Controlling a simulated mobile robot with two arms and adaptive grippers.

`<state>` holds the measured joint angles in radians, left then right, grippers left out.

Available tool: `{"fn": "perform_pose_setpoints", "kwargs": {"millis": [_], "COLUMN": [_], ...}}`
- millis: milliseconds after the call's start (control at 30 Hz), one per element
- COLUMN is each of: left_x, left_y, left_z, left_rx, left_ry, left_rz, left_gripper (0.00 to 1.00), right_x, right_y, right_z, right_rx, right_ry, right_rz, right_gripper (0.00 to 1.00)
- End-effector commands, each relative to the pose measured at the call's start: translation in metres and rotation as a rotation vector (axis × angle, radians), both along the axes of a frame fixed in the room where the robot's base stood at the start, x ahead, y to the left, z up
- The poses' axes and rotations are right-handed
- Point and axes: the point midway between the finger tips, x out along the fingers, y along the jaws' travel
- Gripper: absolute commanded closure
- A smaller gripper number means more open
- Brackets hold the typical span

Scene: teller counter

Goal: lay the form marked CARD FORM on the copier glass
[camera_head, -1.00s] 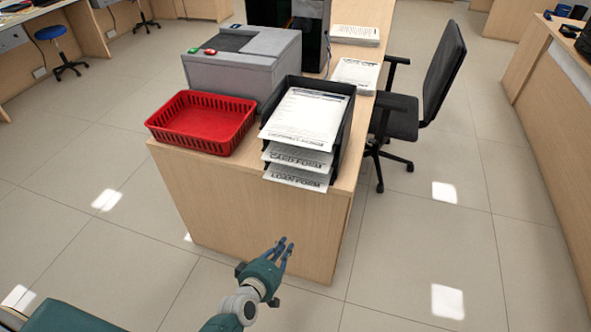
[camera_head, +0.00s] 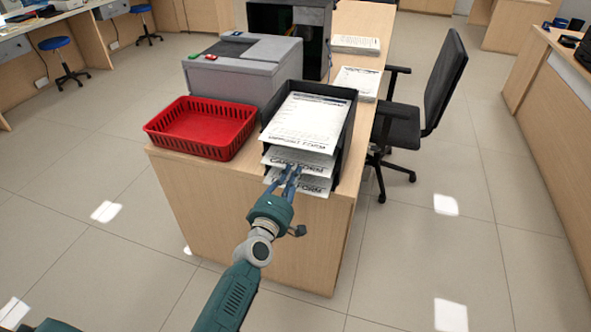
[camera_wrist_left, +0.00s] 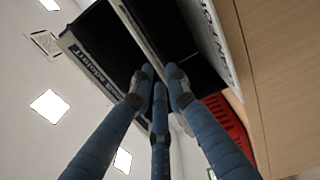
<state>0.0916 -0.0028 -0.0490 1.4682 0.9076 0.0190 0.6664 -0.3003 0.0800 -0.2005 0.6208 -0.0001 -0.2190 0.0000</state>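The CARD FORM (camera_head: 310,160) is a white sheet in the middle level of a black tray stack (camera_head: 350,125), its front edge sticking out. My fingers hide part of its label. My left gripper (camera_head: 291,172) is at that front edge, its fingers a little apart; I cannot tell whether they touch the sheet. In the left wrist view, the blue fingers (camera_wrist_left: 158,80) point at the tray levels and sheet edges. The grey copier (camera_head: 232,80) stands behind the trays, with a dark panel (camera_head: 240,48) on top. My right gripper is out of view.
Another form (camera_head: 305,120) lies on the top level and the LOAN FORM (camera_head: 318,188) on the lowest. A red basket (camera_head: 200,130) sits left of the trays. Paper stacks (camera_head: 357,82) lie behind. An office chair (camera_head: 420,110) stands right of the counter.

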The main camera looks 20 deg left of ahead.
Motion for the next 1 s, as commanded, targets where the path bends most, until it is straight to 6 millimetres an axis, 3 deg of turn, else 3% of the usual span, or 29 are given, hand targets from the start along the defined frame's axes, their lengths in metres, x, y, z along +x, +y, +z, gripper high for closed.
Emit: {"fn": "perform_pose_setpoints", "kwargs": {"millis": [233,633,800,1000], "left_x": [0.023,0.028,0.028,0.027], "left_y": [-0.001,-0.001,-0.001,-0.001], "left_z": [-0.001,0.0,-0.001,-0.002], "left_rx": [0.0,0.001,0.001,0.001], "left_ry": [0.0,0.001,0.001,0.003], "left_rz": [0.0,0.0,0.0,-0.001], "left_gripper": [0.85,0.85,1.0,1.0], "right_x": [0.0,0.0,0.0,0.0], "right_y": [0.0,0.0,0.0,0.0], "right_z": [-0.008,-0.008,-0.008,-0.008], "right_rx": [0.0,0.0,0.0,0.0], "right_ry": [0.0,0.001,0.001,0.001], "right_rz": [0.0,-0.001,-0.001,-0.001], "right_gripper": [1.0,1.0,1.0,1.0]}}
